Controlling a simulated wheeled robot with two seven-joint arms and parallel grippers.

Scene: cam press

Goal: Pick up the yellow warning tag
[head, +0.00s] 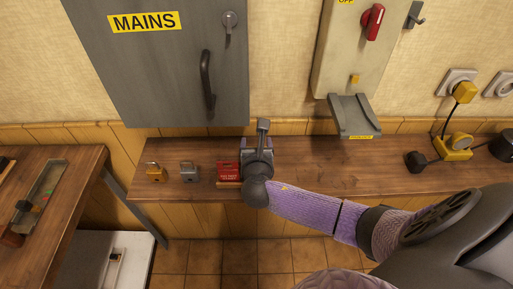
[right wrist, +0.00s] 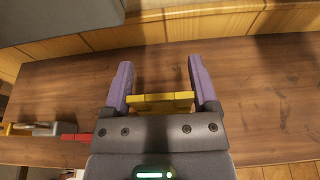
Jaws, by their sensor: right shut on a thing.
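My right gripper (head: 257,148) is at the shelf, just right of the red tag, seen from above with its arm coming in from the lower right. In the right wrist view its two purple fingers (right wrist: 159,75) stand either side of a yellow piece, which I take for the yellow warning tag (right wrist: 160,101). The gripper is shut on it. In the head view the gripper hides the tag. Whether the tag touches the shelf I cannot tell. My left gripper is not in view.
On the wooden shelf (head: 320,170), a red tag (head: 228,172), a grey padlock (head: 189,171) and a brass padlock (head: 155,172) stand left of the gripper. A grey cabinet (head: 160,70) hangs above. A yellow plug device (head: 455,146) is at right. The shelf's middle right is clear.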

